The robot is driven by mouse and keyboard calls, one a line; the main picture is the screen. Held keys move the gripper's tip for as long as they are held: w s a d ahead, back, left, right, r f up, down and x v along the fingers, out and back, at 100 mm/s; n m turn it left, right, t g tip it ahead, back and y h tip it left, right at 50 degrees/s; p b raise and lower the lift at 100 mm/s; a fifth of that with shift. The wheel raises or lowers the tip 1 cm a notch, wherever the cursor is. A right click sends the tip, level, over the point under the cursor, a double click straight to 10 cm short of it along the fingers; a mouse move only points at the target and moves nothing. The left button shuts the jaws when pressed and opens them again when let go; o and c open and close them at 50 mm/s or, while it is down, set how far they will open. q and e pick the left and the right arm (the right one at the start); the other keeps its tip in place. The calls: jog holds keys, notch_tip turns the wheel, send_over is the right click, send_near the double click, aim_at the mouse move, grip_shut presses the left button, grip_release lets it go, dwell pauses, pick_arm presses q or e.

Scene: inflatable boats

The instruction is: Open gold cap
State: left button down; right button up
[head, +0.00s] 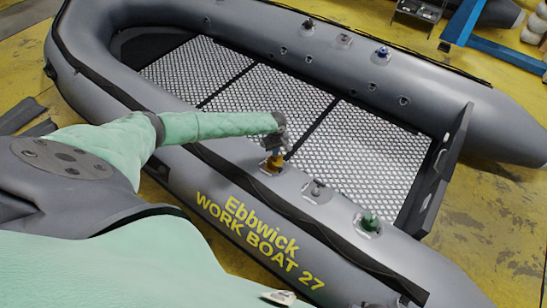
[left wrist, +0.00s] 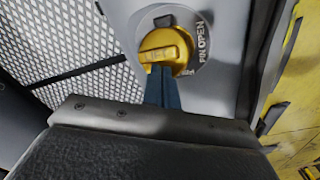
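The gold cap (head: 273,162) sits on the near side tube of the grey inflatable boat. In the left wrist view the gold cap (left wrist: 165,47) is round with a raised grip bar, seated in a grey plate marked "PIN OPEN". My left gripper (head: 274,147) is right above the cap in the head view. In the left wrist view its dark fingers (left wrist: 160,78) reach the cap's lower edge and overlap it. They look close together, but whether they grip the bar is not clear. My right gripper is not in view.
A grey-capped valve (head: 317,187) and a green cap (head: 369,222) sit farther right on the same tube. A blue cap (head: 383,52) is on the far tube. The boat's patterned floor (head: 290,100) is clear. A blue stand (head: 490,40) is at the back right.

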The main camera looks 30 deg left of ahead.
pick_arm(q)
jog(key=shift+a+r+p, duration=0.1)
jog(key=shift+a+p, duration=0.05)
jog(key=shift+p, duration=0.65)
jog(key=shift+w+a+r+p, duration=0.3)
jog(key=shift+a+r+p, duration=0.2)
jog(key=shift+a+r, duration=0.5)
jog(key=shift+w+a+r+p, duration=0.25)
jog(key=shift+a+r+p, duration=0.3)
jog(key=shift+a, duration=0.6)
jog(key=shift+r, duration=0.1)
